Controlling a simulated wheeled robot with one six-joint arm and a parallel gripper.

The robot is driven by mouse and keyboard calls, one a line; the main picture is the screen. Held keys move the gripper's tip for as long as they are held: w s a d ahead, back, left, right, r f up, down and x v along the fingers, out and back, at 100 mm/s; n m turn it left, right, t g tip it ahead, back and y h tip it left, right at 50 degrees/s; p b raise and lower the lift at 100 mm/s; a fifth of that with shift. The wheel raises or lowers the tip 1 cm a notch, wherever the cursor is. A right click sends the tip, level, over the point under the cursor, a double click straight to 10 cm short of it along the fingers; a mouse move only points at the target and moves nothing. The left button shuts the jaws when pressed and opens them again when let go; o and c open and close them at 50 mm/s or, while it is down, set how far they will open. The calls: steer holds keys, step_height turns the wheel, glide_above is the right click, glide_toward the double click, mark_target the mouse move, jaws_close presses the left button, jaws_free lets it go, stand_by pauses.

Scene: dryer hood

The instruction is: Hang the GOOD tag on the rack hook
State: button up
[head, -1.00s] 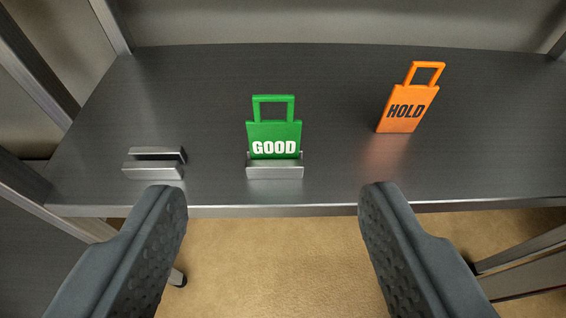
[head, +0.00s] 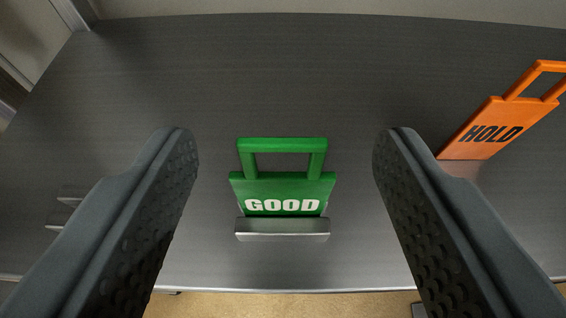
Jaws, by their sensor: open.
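The green GOOD tag (head: 282,188) stands upright in a small metal holder (head: 282,230) on the dark shelf, with its loop handle at the top. My gripper (head: 284,140) is open and empty. Its two dark fingers reach in from the lower left and lower right, with the GOOD tag showing between them and a clear gap on each side. I cannot tell the exact height of the fingers above the tag. The rack hook is not in view.
The orange HOLD tag (head: 492,128) stands tilted on the shelf to the right, beyond the right finger. An empty metal holder (head: 70,195) is partly hidden behind the left finger. The dark shelf (head: 280,75) is bare behind the GOOD tag.

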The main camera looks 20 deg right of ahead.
mark_target(282, 150)
steer(key=shift+x, duration=2.6)
steer(key=shift+s+a+f, duration=0.1)
steer(key=c, duration=1)
